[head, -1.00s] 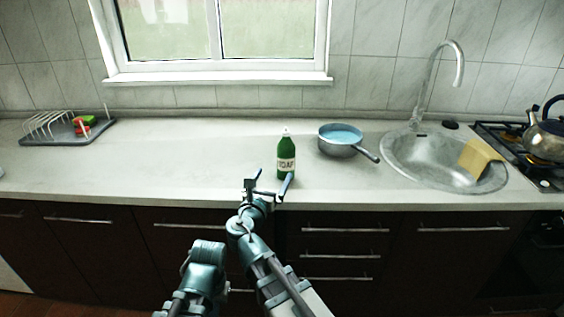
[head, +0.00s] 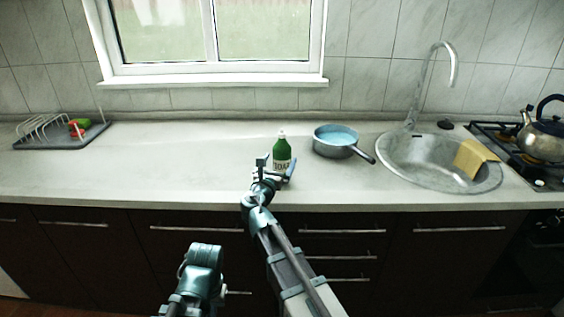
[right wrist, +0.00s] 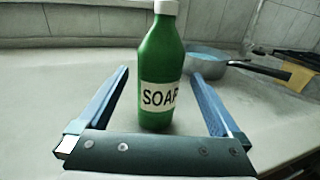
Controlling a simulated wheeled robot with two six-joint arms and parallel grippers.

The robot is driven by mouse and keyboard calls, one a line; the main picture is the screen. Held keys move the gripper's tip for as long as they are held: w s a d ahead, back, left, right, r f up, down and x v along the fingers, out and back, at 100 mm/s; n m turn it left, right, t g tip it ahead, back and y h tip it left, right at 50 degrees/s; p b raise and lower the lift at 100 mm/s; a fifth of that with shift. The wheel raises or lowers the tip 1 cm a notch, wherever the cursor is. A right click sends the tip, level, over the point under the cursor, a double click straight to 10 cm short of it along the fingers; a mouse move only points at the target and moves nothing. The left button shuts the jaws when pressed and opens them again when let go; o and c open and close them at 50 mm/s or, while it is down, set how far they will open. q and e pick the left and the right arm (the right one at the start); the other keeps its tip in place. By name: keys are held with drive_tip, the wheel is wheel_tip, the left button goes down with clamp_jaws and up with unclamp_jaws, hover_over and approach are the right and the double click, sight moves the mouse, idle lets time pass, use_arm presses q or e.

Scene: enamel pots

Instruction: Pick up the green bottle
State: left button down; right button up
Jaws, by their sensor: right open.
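The green bottle (head: 282,150) with a white cap and a white SOAP label stands upright on the counter. It also shows in the right wrist view (right wrist: 160,60), between and just beyond the open fingers. My right gripper (head: 276,166) is open and empty, right in front of the bottle at about its lower half. In the right wrist view its two blue fingers (right wrist: 160,98) spread on either side of the bottle, with gaps on both sides. My left arm shows low in the head view, but its fingers cannot be made out.
A saucepan (head: 322,148) with a pale blue inside stands right of the bottle, its handle pointing front right. Further right are the sink (head: 400,170), a yellow cloth (head: 468,160) and a kettle (head: 545,140) on the stove. A dish rack (head: 45,140) is far left. The counter left of the bottle is clear.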

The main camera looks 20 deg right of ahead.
sight(280, 159)
drive_tip(key=x, duration=0.4)
drive_tip(key=shift+s+a, duration=0.1)
clamp_jaws()
use_arm(q)
drive_tip(key=shift+r, duration=0.15)
use_arm(e)
drive_tip(key=shift+r, duration=0.1)
